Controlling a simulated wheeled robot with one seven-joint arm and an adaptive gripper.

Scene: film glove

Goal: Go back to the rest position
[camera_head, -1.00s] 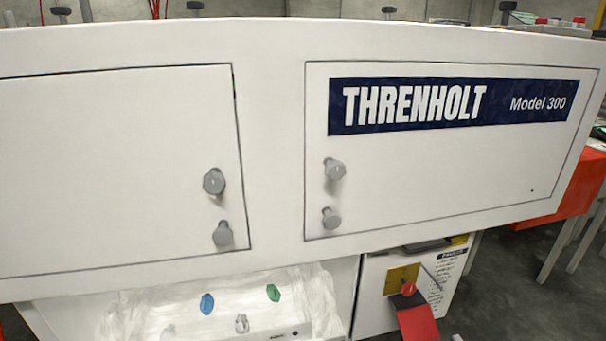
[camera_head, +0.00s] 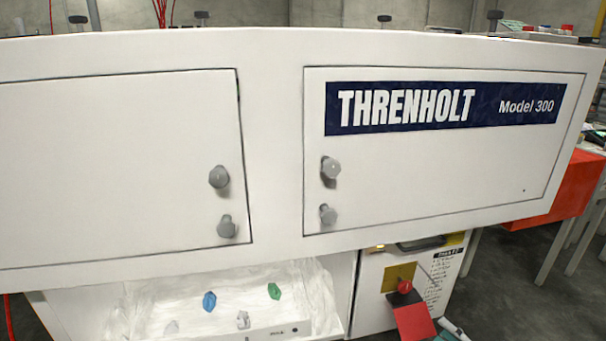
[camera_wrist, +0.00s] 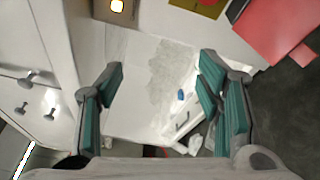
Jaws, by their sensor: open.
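My gripper (camera_wrist: 160,95) shows in the wrist view with its two teal-padded fingers spread wide apart and nothing between them. Beyond the fingers is a pale surface with a grey patch. A small blue piece (camera_wrist: 181,95) lies beyond, nearer the right finger. The head view faces a white cabinet labelled THRENHOLT Model 300 (camera_head: 445,105), with both doors closed. Its lower opening holds a white, film-covered tray area with a blue piece (camera_head: 209,301), a green piece (camera_head: 274,290) and a clear piece (camera_head: 243,319).
Grey knobs (camera_head: 219,177) stick out from the cabinet doors. A red switch (camera_head: 405,286) on a yellow plate and a red flap (camera_head: 413,321) sit at lower right.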

